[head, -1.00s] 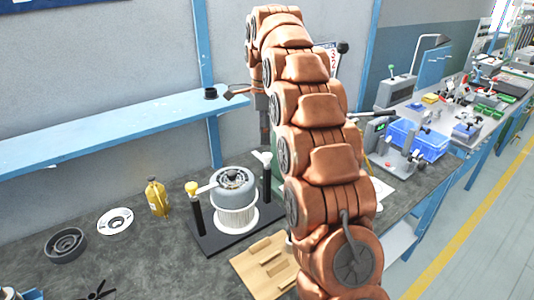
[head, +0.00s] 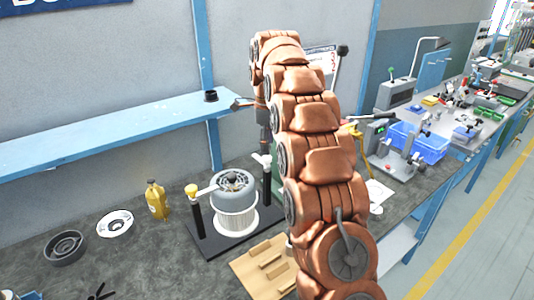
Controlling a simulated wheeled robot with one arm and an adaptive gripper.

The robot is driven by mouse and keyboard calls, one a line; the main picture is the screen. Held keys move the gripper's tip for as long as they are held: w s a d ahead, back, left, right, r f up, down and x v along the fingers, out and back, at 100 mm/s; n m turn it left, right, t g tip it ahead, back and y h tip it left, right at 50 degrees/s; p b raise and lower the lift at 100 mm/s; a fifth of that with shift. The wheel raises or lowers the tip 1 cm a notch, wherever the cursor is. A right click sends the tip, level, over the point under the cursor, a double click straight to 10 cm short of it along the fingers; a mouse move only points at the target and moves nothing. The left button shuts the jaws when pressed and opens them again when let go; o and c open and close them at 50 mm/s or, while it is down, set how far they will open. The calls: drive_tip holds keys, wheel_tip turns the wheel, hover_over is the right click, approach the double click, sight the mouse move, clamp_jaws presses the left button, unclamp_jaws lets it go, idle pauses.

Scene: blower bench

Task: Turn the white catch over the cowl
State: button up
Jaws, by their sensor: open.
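The cowl (head: 236,207) is a grey round housing with a white ribbed lower part, standing on a black base plate (head: 213,248). On its left, a black post carries a catch with a yellow knob (head: 191,190), whose pale bar reaches to the cowl's top. The white catch (head: 261,158) tops the black post at the cowl's back right. It appears beside the cowl rather than across it. My gripper (head: 265,148) points down just above the white catch, open. My arm partly hides it, and I cannot tell whether its fingers touch the catch.
A yellow bottle (head: 157,200), a white disc (head: 115,224) and a dark ring (head: 65,248) stand to the left. A blue shelf (head: 110,132) runs along the wall behind. A blue bin (head: 420,142) stands right.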

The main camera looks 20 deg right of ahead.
sight(267, 157)
drive_tip(key=shift+f+p, duration=0.45)
drive_tip(key=shift+f, duration=1.65)
clamp_jaws()
